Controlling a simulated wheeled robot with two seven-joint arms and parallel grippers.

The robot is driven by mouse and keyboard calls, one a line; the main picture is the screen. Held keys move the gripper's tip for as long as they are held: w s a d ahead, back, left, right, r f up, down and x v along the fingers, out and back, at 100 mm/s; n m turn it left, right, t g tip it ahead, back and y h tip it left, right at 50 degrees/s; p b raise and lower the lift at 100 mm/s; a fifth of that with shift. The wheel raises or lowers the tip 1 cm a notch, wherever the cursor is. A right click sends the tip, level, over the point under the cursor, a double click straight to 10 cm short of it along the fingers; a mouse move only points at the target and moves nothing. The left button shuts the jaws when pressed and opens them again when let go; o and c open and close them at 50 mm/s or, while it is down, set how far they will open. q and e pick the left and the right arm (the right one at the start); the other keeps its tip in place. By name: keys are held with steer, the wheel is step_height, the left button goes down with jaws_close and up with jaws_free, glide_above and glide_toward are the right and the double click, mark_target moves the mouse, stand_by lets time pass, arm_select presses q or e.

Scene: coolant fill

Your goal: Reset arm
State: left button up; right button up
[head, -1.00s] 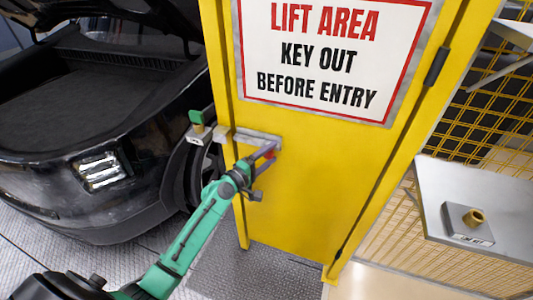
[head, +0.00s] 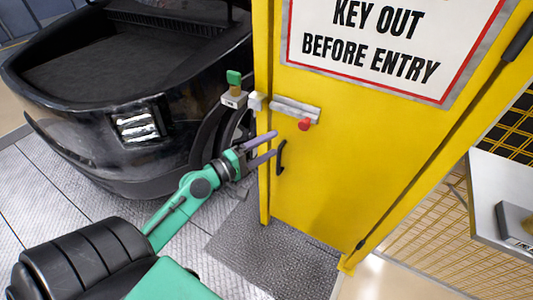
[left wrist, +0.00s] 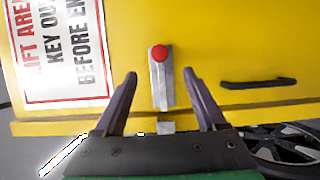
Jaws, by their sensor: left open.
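My left gripper (head: 268,147) is open and empty, just in front of the yellow door (head: 335,165). A black door handle (head: 281,157) is beside the fingertips. My right gripper is not in view.
A green-topped key block (head: 234,78) stands by the door's left edge. A grey shelf (head: 485,190) with a small block is at the right.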

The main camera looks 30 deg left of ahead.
arm_select(q)
steer(key=shift+s, duration=0.35)
steer(key=shift+a, duration=0.1)
steer(key=s+a+f+m+g+y, duration=0.15)
steer(key=a+f, duration=0.25)
steer(key=f, duration=0.6)
steer(key=a+f+g+y, duration=0.2)
steer(key=a+f+y, duration=0.1)
steer(key=f, duration=0.7)
steer(key=s+a+f+m+g+y, duration=0.1)
steer(key=s+f+m+g, duration=0.45)
steer(key=f, duration=0.85)
steer(key=s+d+f+m+g, duration=0.3)
steer(key=s+f, duration=0.6)
steer(key=s, duration=0.5)
steer(key=s+d+f+m+g, duration=0.3)
steer(key=s+f+m, duration=0.3)
steer(key=s+f, duration=0.4)
steer(key=s+d+y, duration=0.1)
steer(key=s, duration=0.2)
steer(key=shift+s+d+f+g, duration=0.3)
steer(key=shift+s+d+g, duration=0.05)
steer(key=shift+s+g, duration=0.05)
